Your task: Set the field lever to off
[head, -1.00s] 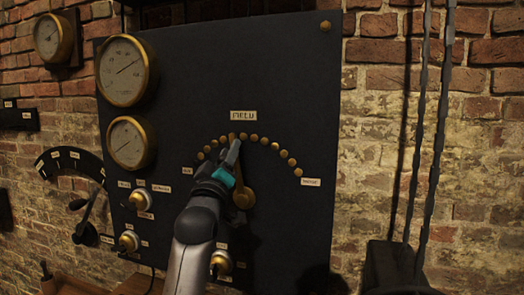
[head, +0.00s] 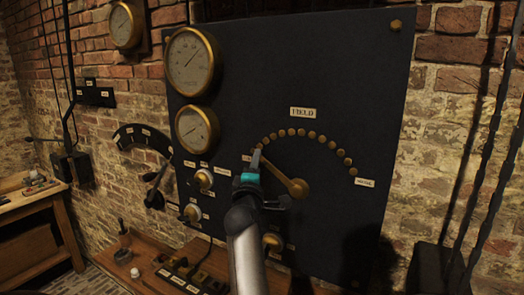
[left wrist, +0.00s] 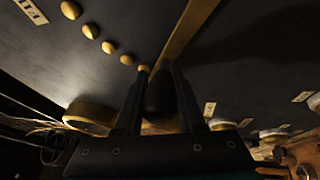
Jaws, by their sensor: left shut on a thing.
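The field lever (head: 282,173) is a brass arm on the dark panel, under the FIELD label (head: 303,113). It points up and left from its round pivot, toward the left end of the arc of brass studs (head: 312,135). My left gripper (head: 256,160) is shut on its outer end. In the left wrist view the dark lever handle (left wrist: 160,97) sits between the fingers (left wrist: 158,85), with the brass arm (left wrist: 187,35) behind. The gripper partly hides the lever tip and the small label at the left end. My right gripper is out of view.
Two brass gauges (head: 193,62) and small knobs (head: 204,179) are left of the lever on the panel. Another lever with a dark arc plate (head: 143,138) is farther left. A wooden shelf (head: 148,252) runs below. Vertical cables (head: 492,150) hang at right.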

